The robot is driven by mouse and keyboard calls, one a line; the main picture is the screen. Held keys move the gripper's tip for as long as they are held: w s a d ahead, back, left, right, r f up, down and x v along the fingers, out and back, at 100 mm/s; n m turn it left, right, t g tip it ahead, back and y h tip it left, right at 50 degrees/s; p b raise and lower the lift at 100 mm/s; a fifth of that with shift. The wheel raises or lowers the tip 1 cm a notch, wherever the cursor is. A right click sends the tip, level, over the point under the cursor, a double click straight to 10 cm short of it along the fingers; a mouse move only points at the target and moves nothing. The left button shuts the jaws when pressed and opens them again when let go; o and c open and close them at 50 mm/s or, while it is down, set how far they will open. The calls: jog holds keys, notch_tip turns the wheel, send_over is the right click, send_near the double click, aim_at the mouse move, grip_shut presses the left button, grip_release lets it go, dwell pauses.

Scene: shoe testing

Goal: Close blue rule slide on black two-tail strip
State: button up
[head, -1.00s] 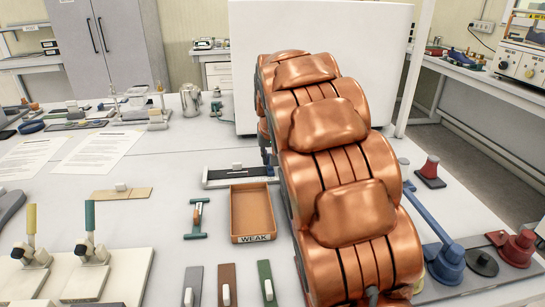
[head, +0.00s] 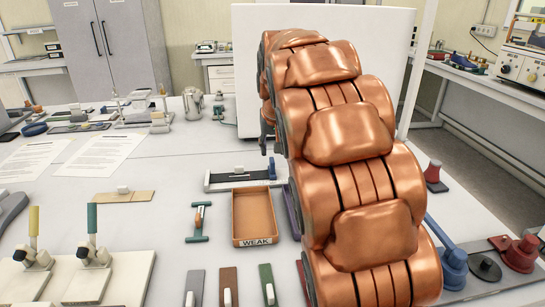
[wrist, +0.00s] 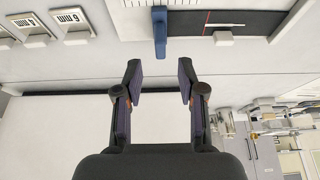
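A black strip (head: 240,178) lies on a pale base on the table, left of my arm in the head view. A small white block (head: 238,169) sits on it. A blue slide (head: 272,168) stands at the strip's right end. In the wrist view the blue slide (wrist: 160,32) is upright at the left end of the black strip (wrist: 190,22), with the white block (wrist: 223,38) to its right. My gripper (wrist: 160,82) is open and empty, its two fingers apart below the slide in that picture, not touching it. My arm mostly hides the gripper in the head view.
An orange-brown tray marked WEAK (head: 253,243) and a teal-ended tool (head: 199,222) lie in front of the strip. A large white panel (head: 245,70) stands behind. Blocks labelled 6 mm (wrist: 75,22) show in the wrist view. Bare table lies left of the strip.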

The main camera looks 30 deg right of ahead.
jog(key=v, duration=0.5)
jog(key=shift+s+r, duration=0.1)
jog(key=shift+r, duration=0.3)
dwell(0.4)
